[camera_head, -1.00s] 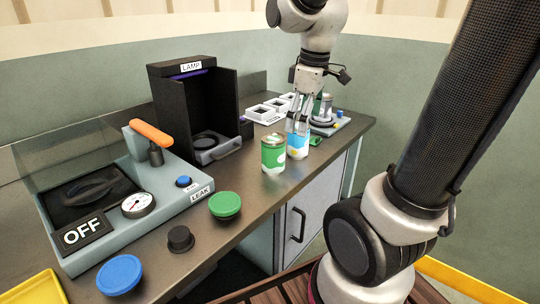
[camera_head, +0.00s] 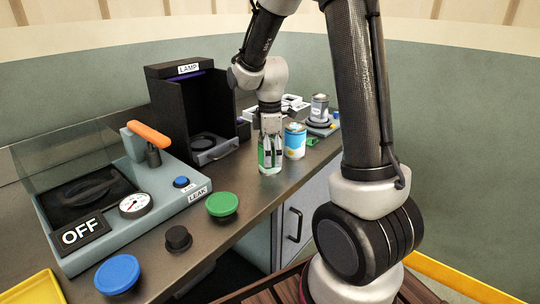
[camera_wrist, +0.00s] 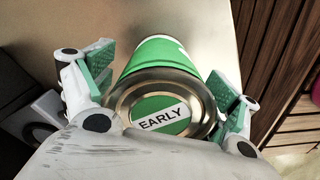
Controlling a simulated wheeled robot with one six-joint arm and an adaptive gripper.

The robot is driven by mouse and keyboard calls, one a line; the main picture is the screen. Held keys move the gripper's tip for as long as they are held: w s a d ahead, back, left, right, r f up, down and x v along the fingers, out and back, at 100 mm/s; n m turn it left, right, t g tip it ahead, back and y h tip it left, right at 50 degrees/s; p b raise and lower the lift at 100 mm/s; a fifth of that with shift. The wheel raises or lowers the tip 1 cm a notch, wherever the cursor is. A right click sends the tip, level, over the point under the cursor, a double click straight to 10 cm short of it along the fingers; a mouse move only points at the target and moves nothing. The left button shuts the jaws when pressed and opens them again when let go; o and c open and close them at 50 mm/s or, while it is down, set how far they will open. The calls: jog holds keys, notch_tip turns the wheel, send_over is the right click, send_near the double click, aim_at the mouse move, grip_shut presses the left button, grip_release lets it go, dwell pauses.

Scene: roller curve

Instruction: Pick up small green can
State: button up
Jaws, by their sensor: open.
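The small green can (camera_head: 264,165) stands upright on the counter, in front of the black lamp box. In the wrist view its metal lid with a green "EARLY" label (camera_wrist: 163,119) faces the camera. My gripper (camera_head: 271,157) is above and around the can, pointing down. Its open fingers (camera_wrist: 163,85) are on either side of the can, with visible gaps between the pads and its sides. The fingers hide part of the can in the head view.
A blue-and-white can (camera_head: 295,142) stands close to the right of the green can. The lamp box (camera_head: 165,115) is behind left. The leak tester (camera_head: 122,208), a green lid (camera_head: 222,204), a black knob (camera_head: 178,238) and a blue lid (camera_head: 118,274) occupy the left counter. A grey can (camera_head: 319,107) stands farther back.

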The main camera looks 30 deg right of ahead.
jog(key=c, duration=1.1)
jog(key=shift+o, duration=0.2)
